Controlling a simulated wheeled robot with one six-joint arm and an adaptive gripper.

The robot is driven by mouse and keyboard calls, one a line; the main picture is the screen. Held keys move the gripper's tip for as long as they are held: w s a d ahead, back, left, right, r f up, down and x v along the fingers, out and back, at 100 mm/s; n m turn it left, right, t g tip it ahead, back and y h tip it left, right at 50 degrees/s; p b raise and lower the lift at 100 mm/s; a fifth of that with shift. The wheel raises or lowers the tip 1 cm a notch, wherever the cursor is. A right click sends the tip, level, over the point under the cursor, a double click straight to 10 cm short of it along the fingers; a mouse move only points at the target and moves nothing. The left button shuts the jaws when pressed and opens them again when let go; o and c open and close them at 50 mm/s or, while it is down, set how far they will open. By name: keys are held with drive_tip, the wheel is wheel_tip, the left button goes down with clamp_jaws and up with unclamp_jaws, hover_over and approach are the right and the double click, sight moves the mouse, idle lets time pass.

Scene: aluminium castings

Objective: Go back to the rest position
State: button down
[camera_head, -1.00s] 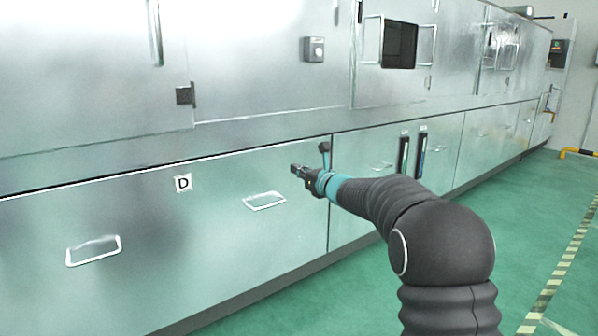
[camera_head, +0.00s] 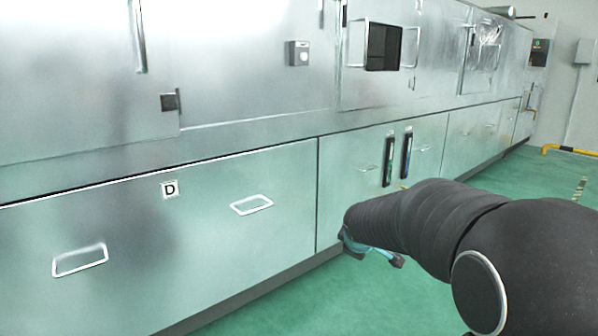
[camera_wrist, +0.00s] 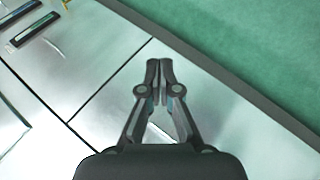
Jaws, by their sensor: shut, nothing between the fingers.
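My gripper (camera_wrist: 160,66) shows in the wrist view with its two fingertips together and nothing between them. Behind it are the metal cabinet front (camera_wrist: 85,55) and the green floor. In the head view my dark arm reaches in from the right. Its end is folded down in front of the cabinet's lower panels, and the fingers are mostly hidden behind the arm.
Two dark upright handles (camera_head: 388,160) are farther along. Green floor (camera_head: 330,300) is open in front. A yellow rail (camera_head: 565,151) stands at the far right.

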drive_tip(key=s+r+m+g+p, duration=0.2)
drive_tip(key=s+m, duration=0.1)
drive_tip(key=s, duration=0.7)
drive_tip(key=s+d+r+m+g+p, duration=0.1)
drive_tip(key=s+m, duration=0.3)
drive_tip(key=s, duration=0.5)
drive_tip(key=s+r+m+g+p, duration=0.2)
drive_tip(key=s+m, duration=0.1)
drive_tip(key=s, duration=0.7)
drive_tip(key=s+r+m+t+y+p, duration=0.1)
drive_tip(key=s+r+t+p, duration=0.1)
drive_tip(key=s+r, duration=0.5)
drive_tip(key=shift+d+t+p, duration=0.15)
drive_tip(key=shift+t+p, duration=0.15)
drive_tip(key=shift+p, duration=0.3)
